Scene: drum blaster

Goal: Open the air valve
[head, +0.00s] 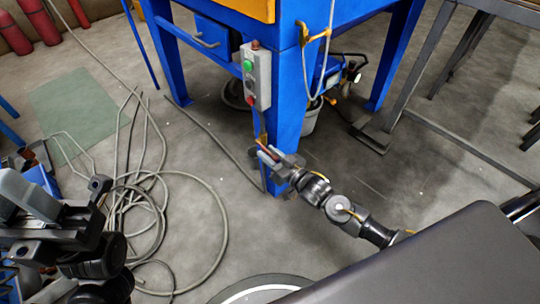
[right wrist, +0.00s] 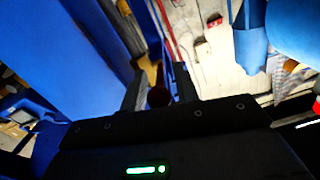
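The air valve (head: 264,148) is a small reddish and brass-coloured part on the front blue leg of the blaster cabinet, below the button box. My right gripper (head: 270,158) is at this leg, with its fingers around the valve. In the right wrist view a dark red piece (right wrist: 158,94), apparently the valve handle, stands between the two fingers of the right gripper (right wrist: 159,88). The fingers look apart, with small gaps beside the piece. Much of the valve is hidden by the gripper. My left gripper (head: 50,205) is a dark shape at the left edge; its fingers are unclear.
A grey control box (head: 257,78) with green and red buttons hangs above the valve. A brass hook with a hose (head: 316,36) is on the cabinet's right. Loose grey cable (head: 222,215) lies coiled on the floor at left. A dark metal frame (head: 420,70) stands at right.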

